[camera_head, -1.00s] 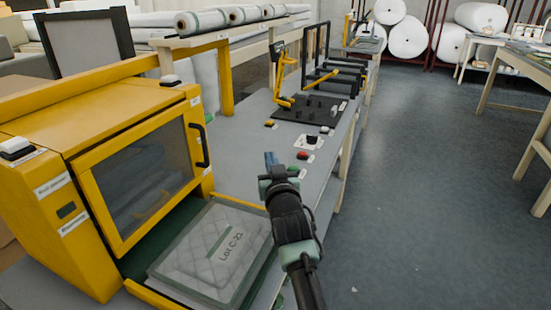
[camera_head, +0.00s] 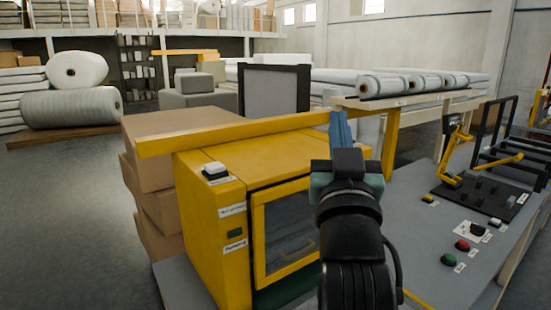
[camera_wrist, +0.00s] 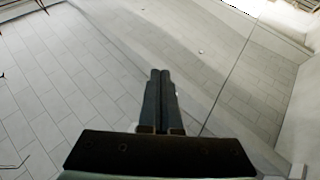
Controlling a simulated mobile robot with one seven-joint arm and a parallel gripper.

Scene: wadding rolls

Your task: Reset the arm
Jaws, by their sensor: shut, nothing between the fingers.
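My gripper (camera_head: 341,130) is raised in front of the yellow machine (camera_head: 240,200), with its blue-grey fingers pointing up in the head view. In the wrist view my gripper (camera_wrist: 160,92) has its two dark fingers side by side and touching, with nothing between them. My arm covers part of the machine's windowed door (camera_head: 288,232).
Stacked cardboard boxes (camera_head: 158,175) stand left of the machine. To the right is a grey bench (camera_head: 430,225) with a green button (camera_head: 448,259), a red button (camera_head: 462,245) and a black fixture plate (camera_head: 480,198). White rolls (camera_head: 415,83) lie behind. Floor at left is clear.

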